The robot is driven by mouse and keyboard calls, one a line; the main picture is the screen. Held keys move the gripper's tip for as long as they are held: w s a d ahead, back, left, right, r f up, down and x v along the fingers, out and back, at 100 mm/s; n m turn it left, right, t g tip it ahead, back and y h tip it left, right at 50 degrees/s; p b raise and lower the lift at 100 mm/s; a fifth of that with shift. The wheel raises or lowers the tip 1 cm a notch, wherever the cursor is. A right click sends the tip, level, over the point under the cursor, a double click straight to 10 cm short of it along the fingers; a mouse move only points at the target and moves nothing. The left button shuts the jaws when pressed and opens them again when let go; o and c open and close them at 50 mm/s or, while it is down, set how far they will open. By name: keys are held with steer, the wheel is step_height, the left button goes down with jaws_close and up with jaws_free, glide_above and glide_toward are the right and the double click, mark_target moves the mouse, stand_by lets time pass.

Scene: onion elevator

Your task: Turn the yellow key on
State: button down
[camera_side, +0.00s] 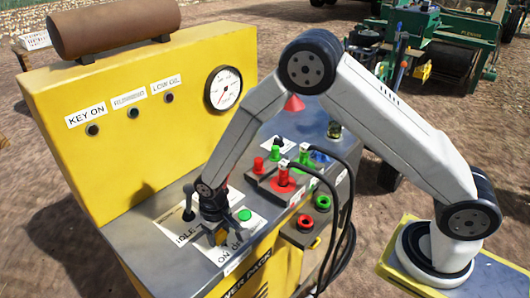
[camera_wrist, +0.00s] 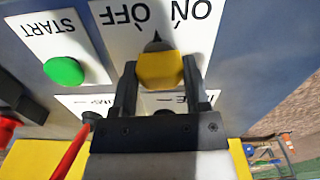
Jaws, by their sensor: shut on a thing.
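The yellow key (camera_wrist: 160,72) is a knob with a dark pointer, set on a white plate (camera_wrist: 192,18) marked ON and OFF. In the wrist view the pointer is aimed between the two words, closer to OFF. My gripper (camera_wrist: 158,85) is shut on the yellow key, with one finger on each side of it.
A green START button (camera_wrist: 63,71) is beside the key. A black lever (camera_side: 188,203) stands left of my gripper. Red and green plugs (camera_side: 284,180) with black cables are to the right. The yellow gauge panel (camera_side: 140,120) rises behind.

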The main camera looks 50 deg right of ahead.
mark_target(220, 232)
steer(key=m, duration=0.6)
steer(key=shift+m, duration=0.4)
steer(key=shift+c, duration=0.4)
jaws_free()
steer(key=shift+r, duration=0.15)
steer(key=shift+r, duration=3.8)
steer(key=shift+d, duration=0.1)
